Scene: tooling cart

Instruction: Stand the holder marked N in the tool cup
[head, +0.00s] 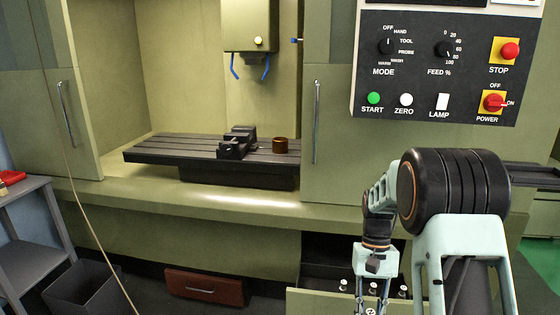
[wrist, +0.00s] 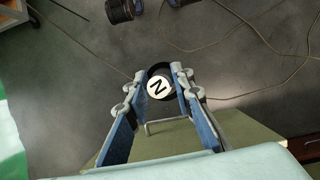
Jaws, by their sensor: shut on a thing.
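The holder marked N (wrist: 159,88) shows in the wrist view as a white disc with a black N, set in a dark round body. My gripper (wrist: 160,78) is shut on it, with one blue-grey finger on each side. The lower part of the holder is hidden behind its top. In the head view my gripper (head: 371,288) is low, over the open drawer, small and partly cut off by the lower edge.
A dark vise (head: 237,143) sits left of the cup on the slotted table (head: 170,148). White-topped holders (head: 402,291) stand in the open drawer (head: 312,302). The machine's right door (head: 335,150) stands right of the cup. The opening before the cup looks clear.

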